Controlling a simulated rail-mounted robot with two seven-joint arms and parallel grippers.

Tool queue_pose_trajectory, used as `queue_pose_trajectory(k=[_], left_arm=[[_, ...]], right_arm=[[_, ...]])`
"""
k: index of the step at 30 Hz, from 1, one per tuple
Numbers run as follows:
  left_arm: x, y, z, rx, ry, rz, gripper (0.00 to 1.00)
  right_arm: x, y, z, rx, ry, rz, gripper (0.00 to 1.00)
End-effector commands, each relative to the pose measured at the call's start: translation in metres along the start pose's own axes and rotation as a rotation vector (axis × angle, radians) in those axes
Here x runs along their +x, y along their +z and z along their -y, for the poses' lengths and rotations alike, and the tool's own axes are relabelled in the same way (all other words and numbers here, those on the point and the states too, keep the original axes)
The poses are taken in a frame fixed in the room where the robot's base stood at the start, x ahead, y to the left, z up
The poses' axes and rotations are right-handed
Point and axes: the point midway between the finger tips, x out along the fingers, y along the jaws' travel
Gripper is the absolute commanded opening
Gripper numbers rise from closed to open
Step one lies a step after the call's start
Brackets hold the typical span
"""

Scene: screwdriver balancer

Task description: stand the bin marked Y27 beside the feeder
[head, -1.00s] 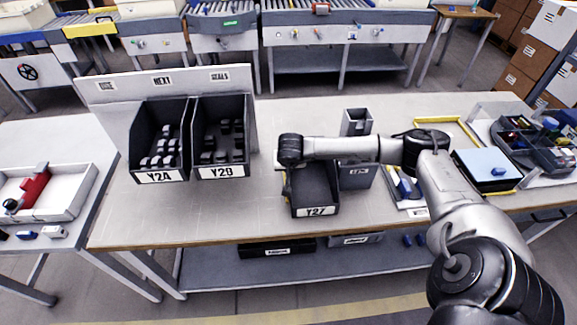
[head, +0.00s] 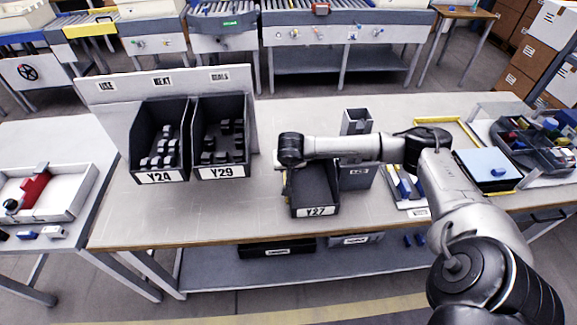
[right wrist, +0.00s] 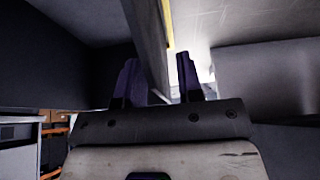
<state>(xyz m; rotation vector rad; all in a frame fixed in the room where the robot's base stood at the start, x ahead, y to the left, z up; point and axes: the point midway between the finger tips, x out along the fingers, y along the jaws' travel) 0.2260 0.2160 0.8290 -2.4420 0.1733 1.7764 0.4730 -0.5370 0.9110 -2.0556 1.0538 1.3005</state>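The dark bin marked Y27 (head: 315,211) stands upright on the workbench, label toward the front edge, and looks empty. A tall dark grey box (head: 357,175) with a small label, perhaps the feeder, stands just right of it. My right arm reaches over the back of the bin, and its gripper points down at the bin's left side, mostly hidden in the head view. In the right wrist view my right gripper (right wrist: 160,80) has its fingers apart on either side of a thin grey wall, with a bright gap by the right finger. My left gripper is not in view.
Bins Y24 (head: 160,177) and Y29 (head: 221,172), holding dark parts, stand at the left against an upright board (head: 108,100). Bare bench (head: 240,210) lies between them and Y27. A blue-topped box (head: 487,164) and a parts tray (head: 540,150) are at the right.

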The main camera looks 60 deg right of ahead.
Motion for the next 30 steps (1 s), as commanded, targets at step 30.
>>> queue_pose_trajectory(k=[30], left_arm=[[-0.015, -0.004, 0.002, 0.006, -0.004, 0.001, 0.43]], right_arm=[[-0.126, 0.000, 0.000, 0.001, 0.000, -0.001, 0.34]])
